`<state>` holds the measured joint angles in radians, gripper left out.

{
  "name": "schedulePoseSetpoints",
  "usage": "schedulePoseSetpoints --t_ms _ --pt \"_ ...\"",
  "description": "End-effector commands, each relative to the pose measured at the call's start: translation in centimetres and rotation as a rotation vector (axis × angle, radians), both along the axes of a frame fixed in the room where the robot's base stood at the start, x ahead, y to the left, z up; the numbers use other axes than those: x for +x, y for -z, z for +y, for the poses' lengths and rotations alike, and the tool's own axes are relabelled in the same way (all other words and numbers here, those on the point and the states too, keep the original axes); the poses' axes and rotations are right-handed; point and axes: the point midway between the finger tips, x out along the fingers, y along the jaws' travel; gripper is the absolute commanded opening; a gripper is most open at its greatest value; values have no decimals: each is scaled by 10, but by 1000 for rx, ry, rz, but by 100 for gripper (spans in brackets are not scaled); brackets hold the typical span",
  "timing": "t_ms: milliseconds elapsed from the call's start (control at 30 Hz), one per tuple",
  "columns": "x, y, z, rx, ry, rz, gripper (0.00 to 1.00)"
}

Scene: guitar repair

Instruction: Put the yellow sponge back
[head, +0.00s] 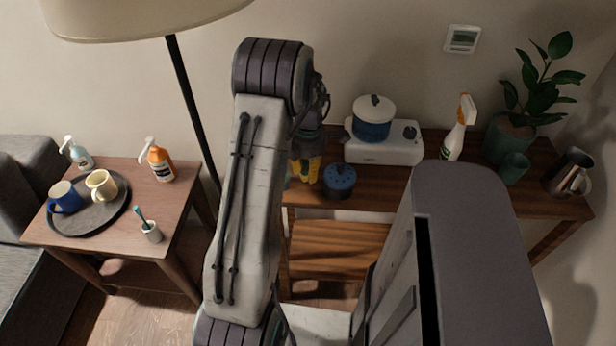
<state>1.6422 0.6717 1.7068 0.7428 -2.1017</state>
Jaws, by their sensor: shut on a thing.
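My gripper (307,158) is partly hidden behind my own arm, above the left end of the long wooden table. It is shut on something. A small yellow patch (314,171) shows at its tips and is most likely the yellow sponge. Its full shape is hidden, and I cannot tell whether it touches the table top.
Behind are a white cooker (385,150) with a pot, a spray bottle (458,130) and a plant (540,90). A side table (185,195) stands left, past a lamp pole (193,110).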

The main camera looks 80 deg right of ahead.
Motion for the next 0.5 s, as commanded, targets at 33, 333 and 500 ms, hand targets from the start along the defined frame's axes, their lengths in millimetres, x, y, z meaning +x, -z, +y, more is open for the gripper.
schedulePoseSetpoints --t_ms 33,333,500 --pt "0 1 0 1 0 0 0" --pt "0 33 1 2 0 0 0" --pt "0 40 0 0 0 0 0"
